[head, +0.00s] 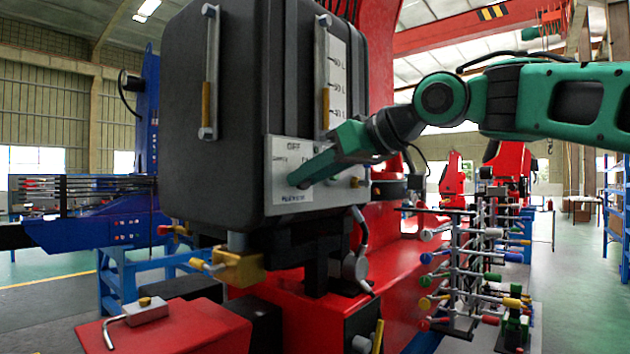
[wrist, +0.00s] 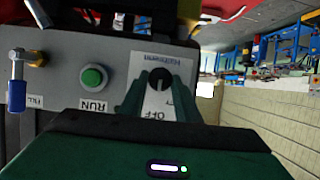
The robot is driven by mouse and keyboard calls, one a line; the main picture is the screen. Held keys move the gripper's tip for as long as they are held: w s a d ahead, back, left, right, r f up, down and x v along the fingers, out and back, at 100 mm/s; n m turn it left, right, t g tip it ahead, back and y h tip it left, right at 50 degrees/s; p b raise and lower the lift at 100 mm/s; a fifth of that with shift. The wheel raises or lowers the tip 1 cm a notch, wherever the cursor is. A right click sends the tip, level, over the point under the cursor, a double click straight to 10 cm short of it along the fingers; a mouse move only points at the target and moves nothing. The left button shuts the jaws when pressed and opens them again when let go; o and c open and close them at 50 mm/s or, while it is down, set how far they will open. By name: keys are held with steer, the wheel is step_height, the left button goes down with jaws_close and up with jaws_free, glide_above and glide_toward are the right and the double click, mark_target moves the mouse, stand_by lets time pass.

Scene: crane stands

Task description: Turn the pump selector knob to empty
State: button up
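A grey control panel (head: 318,206) is on the front of a dark tank (head: 235,110); OFF and EMPTY labels show around its left part in the head view. In the wrist view the panel appears upside down. The black selector knob (wrist: 161,78) has a light mark and sits on a white label plate with OFF lettering. My gripper (head: 297,180) points at this plate and hides the knob in the head view. In the wrist view my gripper's fingers (wrist: 160,80) are apart, one on each side of the knob; I cannot see whether they touch it.
A green RUN button (wrist: 93,77) sits beside the knob, with a blue-handled valve (wrist: 18,85) near a FILL label. Two sight tubes (head: 208,75) stand on the tank. A rack of coloured levers (head: 460,265) stands to the right. A red base (head: 175,330) lies below.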

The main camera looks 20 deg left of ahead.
steer(key=shift+s+a+f+n+t+h, duration=0.15)
steer(key=shift+n+t+h, duration=0.1)
steer(key=shift+n+t, duration=1.05)
steer(key=shift+s+d+n+t+h, duration=0.1)
steer(key=shift+n+t+h, duration=0.15)
steer(key=shift+n+t, duration=1.05)
steer(key=shift+n+g, duration=0.4)
steer(key=shift+n, duration=0.1)
steer(key=o, duration=1)
steer(key=shift+a, duration=0.1)
steer(key=shift+s, duration=0.1)
